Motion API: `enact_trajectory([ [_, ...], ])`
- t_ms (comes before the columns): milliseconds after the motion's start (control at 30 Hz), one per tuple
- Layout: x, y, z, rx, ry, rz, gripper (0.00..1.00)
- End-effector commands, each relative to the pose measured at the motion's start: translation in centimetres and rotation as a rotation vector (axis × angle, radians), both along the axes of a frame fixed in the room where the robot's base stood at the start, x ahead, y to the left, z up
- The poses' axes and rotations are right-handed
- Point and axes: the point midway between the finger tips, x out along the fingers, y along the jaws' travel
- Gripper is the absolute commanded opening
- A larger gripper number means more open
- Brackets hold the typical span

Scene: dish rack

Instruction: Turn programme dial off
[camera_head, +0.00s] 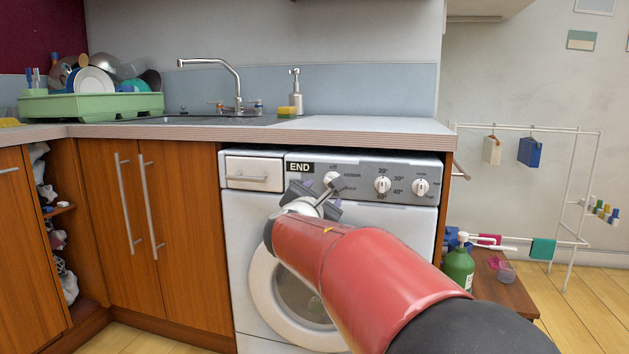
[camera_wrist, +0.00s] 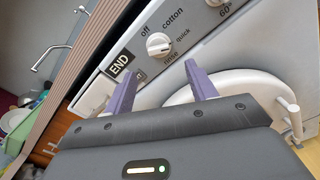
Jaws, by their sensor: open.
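The programme dial (camera_wrist: 158,44) is a round white knob on the washing machine's grey control panel, with the words off, cotton, quick and rinse around it. I cannot tell for sure which word its pointer faces. It also shows in the head view (camera_head: 334,181), partly behind my gripper. My gripper (camera_wrist: 161,68) is open, its two purple fingers apart and nothing between them. In the wrist view the dial lies just beyond the fingertips, between them in line. In the head view my gripper (camera_head: 318,188) is in front of the panel, close to the dial. Contact is not visible.
Two more white dials, a temperature dial (camera_head: 382,184) and another (camera_head: 421,186), sit to the right on the panel. The END display (camera_head: 299,168) and the detergent drawer (camera_head: 254,173) are to the left. The worktop edge (camera_head: 330,138) overhangs the panel. The round door (camera_head: 262,290) is below.

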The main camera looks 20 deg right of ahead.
Motion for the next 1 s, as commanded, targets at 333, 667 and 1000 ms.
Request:
enact_trajectory([
  [333, 4.0, -2.6, 0.1, -0.015, 0.001, 0.000, 0.56],
  [667, 6.5, -4.2, 0.1, -0.012, 0.001, 0.002, 0.56],
  [1000, 6.5, -4.3, 0.1, -0.011, 0.000, 0.002, 0.43],
])
